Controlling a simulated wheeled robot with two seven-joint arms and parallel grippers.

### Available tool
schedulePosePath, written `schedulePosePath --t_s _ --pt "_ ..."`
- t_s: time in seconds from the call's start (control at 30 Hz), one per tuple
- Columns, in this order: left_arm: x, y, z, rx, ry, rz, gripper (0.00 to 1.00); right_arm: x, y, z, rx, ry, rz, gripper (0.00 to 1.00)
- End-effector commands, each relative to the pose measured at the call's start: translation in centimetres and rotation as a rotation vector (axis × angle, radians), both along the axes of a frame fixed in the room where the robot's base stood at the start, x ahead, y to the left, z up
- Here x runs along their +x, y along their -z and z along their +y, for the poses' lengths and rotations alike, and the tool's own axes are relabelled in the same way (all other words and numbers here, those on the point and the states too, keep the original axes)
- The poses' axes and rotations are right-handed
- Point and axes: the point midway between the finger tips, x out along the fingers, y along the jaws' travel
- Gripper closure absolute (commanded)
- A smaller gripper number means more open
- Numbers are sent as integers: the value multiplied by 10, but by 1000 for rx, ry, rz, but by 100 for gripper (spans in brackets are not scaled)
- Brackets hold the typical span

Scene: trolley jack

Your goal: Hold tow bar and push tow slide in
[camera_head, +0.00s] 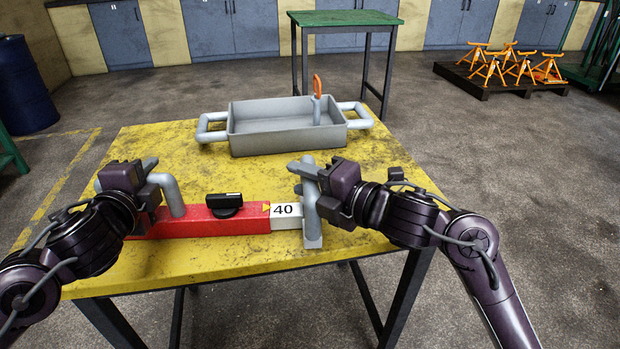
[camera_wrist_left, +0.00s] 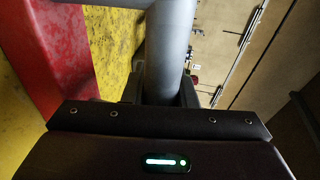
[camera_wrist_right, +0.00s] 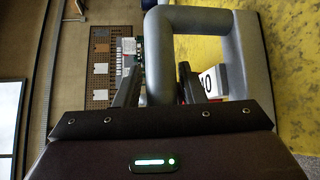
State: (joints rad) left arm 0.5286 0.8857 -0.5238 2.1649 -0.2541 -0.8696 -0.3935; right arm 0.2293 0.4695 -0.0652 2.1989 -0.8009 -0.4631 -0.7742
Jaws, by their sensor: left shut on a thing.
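The red tow bar (camera_head: 215,227) lies along the front of the yellow table, with a black knob (camera_head: 224,203) on top and a grey handle (camera_head: 173,196) at its left. My left gripper (camera_head: 146,182) is shut on this handle, whose grey bar (camera_wrist_left: 170,40) sits between the fingers in the left wrist view. The white tow slide (camera_head: 285,223), marked 40, sticks out of the bar's right end and carries a grey handle (camera_head: 312,225). My right gripper (camera_head: 326,182) is open around that handle's bar (camera_wrist_right: 158,75), with a small gap showing at a finger.
A grey tray (camera_head: 285,142) with side handles stands at the back of the yellow table (camera_head: 395,155); an orange-topped item (camera_head: 317,88) stands in it. A green table (camera_head: 345,18) is behind. Orange stands (camera_head: 490,70) sit at the far right. The table between tray and bar is clear.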

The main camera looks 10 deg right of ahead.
Motion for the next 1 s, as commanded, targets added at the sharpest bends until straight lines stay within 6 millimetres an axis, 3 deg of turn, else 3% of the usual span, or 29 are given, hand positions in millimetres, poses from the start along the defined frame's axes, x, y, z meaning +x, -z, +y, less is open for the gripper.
schedulePosePath --t_s 0.47,0.8,1.0 --pt "2 1 4 0 -11 3 100 -5 0 -9 -3 10 1 53" --pt "2 1 5 0 -13 4 100 -59 -8 -49 -9 8 3 53" --pt "2 1 5 1 -14 3 100 -81 -13 -67 -1 7 2 53"
